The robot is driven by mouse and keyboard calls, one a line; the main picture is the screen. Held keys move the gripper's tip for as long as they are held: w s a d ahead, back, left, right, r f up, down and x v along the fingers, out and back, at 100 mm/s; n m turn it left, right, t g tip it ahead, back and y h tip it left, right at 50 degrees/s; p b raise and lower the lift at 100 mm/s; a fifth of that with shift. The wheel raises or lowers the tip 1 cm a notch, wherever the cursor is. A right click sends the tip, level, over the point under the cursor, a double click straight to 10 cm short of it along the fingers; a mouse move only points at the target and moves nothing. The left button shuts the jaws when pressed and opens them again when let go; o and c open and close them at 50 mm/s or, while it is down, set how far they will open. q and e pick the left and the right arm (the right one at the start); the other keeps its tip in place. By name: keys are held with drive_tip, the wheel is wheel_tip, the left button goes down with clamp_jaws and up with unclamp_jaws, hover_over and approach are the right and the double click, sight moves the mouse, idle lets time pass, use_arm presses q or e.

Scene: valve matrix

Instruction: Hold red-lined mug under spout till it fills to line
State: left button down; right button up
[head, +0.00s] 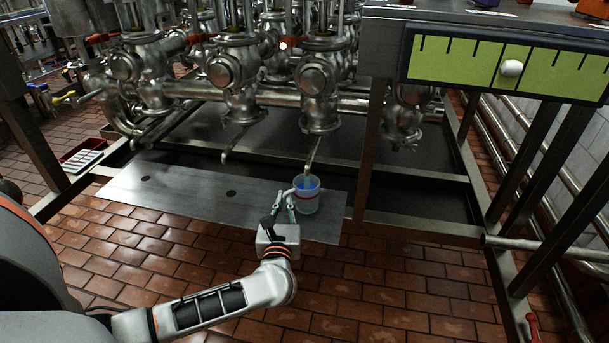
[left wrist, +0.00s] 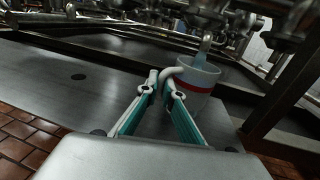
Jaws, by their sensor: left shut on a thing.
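A white mug (head: 307,202) with a red line around it stands upright under a thin metal spout (head: 312,152), at the right part of the steel plate. Bluish liquid shows at its mouth in the head view, and a pale blue stream runs down into it in the left wrist view. My left gripper (head: 283,202) is shut on the handle of the mug (left wrist: 198,86), on its left side. The fingers (left wrist: 166,84) close around the handle in the left wrist view. The liquid's level against the red line cannot be told. My right gripper is not in view.
The steel plate (head: 150,192) has dark round holes and lies on a metal frame. Steel valves (head: 235,70) and pipes crowd behind it. A green gauge panel (head: 450,62) with a white knob hangs at the upper right. A second spout (head: 230,147) is to the left.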

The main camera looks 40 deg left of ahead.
use_arm(q)
drive_tip(key=s+a+p+v, duration=0.1)
drive_tip(key=v, duration=0.7)
drive_tip(key=shift+s, duration=0.35)
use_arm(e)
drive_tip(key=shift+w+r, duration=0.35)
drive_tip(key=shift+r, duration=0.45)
use_arm(q)
drive_tip(key=shift+d, duration=0.2)
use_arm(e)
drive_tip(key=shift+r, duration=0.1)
use_arm(q)
drive_tip(key=s+r, duration=0.1)
drive_tip(key=s+d+r+p, duration=0.1)
drive_tip(key=s, duration=0.1)
drive_tip(key=s+d+r+p, duration=0.1)
drive_tip(key=shift+s+d, duration=0.15)
drive_tip(key=shift+d, duration=0.1)
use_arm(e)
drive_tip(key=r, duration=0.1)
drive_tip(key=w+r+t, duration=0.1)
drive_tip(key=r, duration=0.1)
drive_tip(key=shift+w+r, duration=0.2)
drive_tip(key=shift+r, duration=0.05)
